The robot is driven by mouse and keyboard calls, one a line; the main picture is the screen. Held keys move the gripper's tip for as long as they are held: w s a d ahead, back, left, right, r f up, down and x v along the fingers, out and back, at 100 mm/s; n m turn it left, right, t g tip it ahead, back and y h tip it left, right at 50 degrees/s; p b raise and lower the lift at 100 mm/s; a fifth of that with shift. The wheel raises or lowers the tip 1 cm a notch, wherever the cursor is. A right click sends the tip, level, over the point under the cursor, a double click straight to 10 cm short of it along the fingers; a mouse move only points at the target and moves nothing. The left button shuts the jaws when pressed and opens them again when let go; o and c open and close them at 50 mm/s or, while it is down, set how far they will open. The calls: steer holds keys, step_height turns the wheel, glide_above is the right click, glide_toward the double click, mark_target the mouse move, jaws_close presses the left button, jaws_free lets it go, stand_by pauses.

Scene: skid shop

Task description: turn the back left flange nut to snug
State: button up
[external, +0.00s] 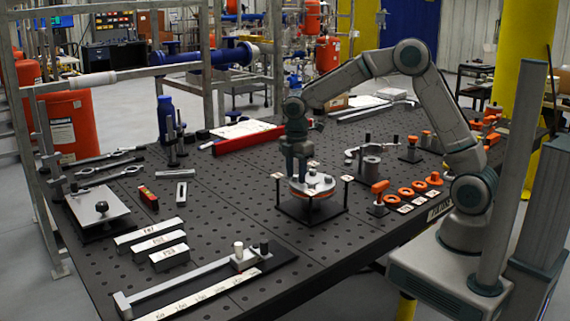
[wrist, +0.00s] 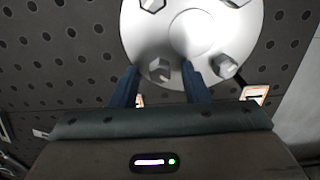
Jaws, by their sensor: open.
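The pale round flange (external: 322,184) sits on a black stand with an orange layer under it. It also fills the top of the wrist view (wrist: 205,55), with several hex nuts around a raised centre. My gripper (external: 298,178) points down over the flange's far left side in the external view. In the wrist view my gripper (wrist: 160,73) is open, with one blue finger on each side of a flange nut (wrist: 159,69). I cannot tell if the fingers touch it. Another nut (wrist: 226,67) is right of the right finger. The gripper hides the back left nut in the external view.
A grey clamp fixture (external: 371,162) stands behind right. Labelled bars (external: 158,242) and a long rail (external: 195,284) lie to the left. The perforated tabletop is clear just left of the stand.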

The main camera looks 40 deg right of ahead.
jaws_close()
